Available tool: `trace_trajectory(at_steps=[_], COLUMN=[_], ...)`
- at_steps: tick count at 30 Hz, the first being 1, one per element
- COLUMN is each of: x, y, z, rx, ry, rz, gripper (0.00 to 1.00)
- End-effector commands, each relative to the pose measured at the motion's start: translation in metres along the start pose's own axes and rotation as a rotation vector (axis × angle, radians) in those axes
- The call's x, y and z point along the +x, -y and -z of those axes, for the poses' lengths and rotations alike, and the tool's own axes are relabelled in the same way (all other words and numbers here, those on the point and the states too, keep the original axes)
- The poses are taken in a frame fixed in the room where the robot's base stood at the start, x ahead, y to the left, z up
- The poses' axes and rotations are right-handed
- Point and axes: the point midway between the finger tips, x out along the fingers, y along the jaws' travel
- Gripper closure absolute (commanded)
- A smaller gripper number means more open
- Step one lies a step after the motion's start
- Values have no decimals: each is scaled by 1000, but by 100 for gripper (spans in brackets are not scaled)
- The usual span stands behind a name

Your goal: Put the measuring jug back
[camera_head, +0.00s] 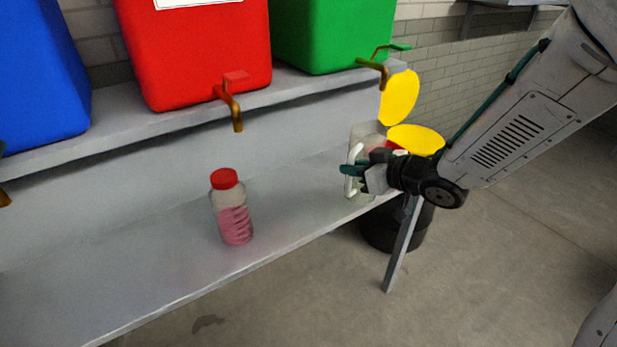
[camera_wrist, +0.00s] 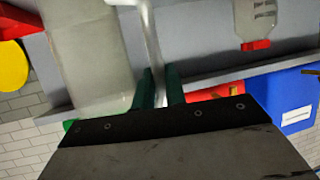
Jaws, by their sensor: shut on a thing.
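The measuring jug (camera_head: 359,190) is a clear, greyish vessel with a white handle, at the right end of the lower shelf (camera_head: 150,260). My gripper (camera_head: 350,170) is shut on its handle, and its dark wrist hides part of the jug. I cannot tell whether the jug's base touches the shelf. In the wrist view the jug's wall (camera_wrist: 85,55) fills the upper left, and its handle (camera_wrist: 148,30) runs between my green fingertips.
A red-capped bottle of pink liquid (camera_head: 232,212) stands on the lower shelf, left of the jug. Blue (camera_head: 40,80), red (camera_head: 195,50) and green (camera_head: 325,35) containers stand above, with taps over the front edge. Yellow discs (camera_head: 416,140) and a black bin (camera_head: 385,232) are at the right.

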Motion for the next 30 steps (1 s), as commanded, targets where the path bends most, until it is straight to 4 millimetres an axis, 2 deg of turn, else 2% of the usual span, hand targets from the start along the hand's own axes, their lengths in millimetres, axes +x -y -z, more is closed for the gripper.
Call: trace_trajectory(at_steps=[1,6,12,21,27,30], x=[13,53,88,110,121,123], y=[7,22,37,48,46,46], z=[3,15,26,33,2,0], rx=[-1,0,1,-1,3,1], ry=[0,1,0,-1,3,-1], rz=[6,2,0,2,-1,-1], gripper=[100,100,100,100,100,100])
